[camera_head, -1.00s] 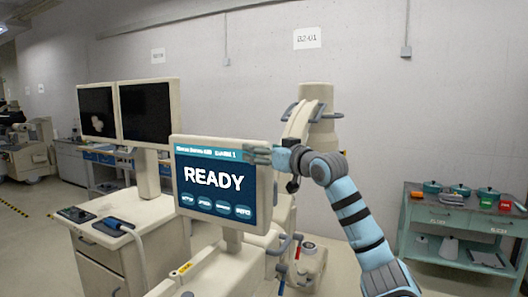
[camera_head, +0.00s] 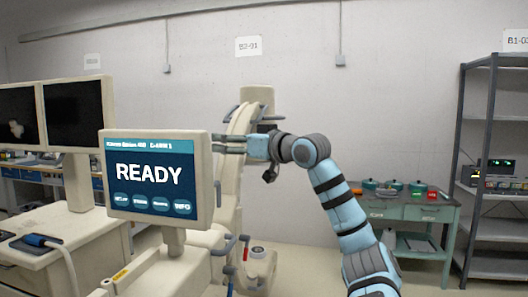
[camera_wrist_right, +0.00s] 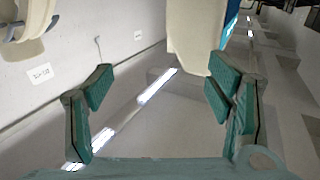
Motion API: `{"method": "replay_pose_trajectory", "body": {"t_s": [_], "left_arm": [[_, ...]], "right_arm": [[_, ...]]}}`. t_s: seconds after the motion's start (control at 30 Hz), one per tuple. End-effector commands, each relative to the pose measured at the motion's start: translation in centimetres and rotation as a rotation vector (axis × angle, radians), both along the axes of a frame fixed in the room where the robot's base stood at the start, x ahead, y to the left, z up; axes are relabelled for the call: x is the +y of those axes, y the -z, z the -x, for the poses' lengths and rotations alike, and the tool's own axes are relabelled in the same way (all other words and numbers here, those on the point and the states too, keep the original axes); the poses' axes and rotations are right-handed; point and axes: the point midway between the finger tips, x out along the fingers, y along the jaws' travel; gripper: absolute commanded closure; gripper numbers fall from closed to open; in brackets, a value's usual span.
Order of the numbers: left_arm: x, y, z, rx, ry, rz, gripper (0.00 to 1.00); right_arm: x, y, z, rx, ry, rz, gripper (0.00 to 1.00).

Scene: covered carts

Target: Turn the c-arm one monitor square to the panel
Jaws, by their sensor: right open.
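The c-arm monitor (camera_head: 155,183) is a beige-framed screen reading READY, on a short neck above the beige c-arm cart (camera_head: 150,276). Its face is turned mostly towards me. My right gripper (camera_head: 222,145) is at the monitor's upper right edge, its fingers pointing left. In the right wrist view the gripper (camera_wrist_right: 160,88) is open, with nothing between its fingers. The monitor's beige casing (camera_wrist_right: 198,32) and a strip of blue screen show beyond the fingers, near the right one. I cannot tell whether a finger touches it. My left gripper is not in view.
A cart with two dark monitors (camera_head: 72,113) stands at the left. The curved c-arm (camera_head: 236,150) rises behind the monitor. A green cart (camera_head: 410,212) with pots and a dark shelf rack (camera_head: 487,170) stand at the right. Grey floor is open between them.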

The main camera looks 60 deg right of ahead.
Motion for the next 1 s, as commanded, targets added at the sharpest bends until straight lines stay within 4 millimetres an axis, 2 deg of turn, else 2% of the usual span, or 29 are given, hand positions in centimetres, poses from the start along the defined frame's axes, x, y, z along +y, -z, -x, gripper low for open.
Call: {"method": "replay_pose_trajectory", "body": {"t_s": [0.2,0.7,1.0], "left_arm": [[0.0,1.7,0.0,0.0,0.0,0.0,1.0],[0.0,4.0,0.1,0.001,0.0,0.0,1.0],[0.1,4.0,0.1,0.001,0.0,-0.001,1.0]], "right_arm": [[-0.7,0.3,2.2,-0.001,0.001,0.0,0.26],[-2.1,0.1,7.0,-0.001,0.001,0.0,0.26],[-2.2,0.0,7.3,0.0,-0.001,0.001,0.26]]}}
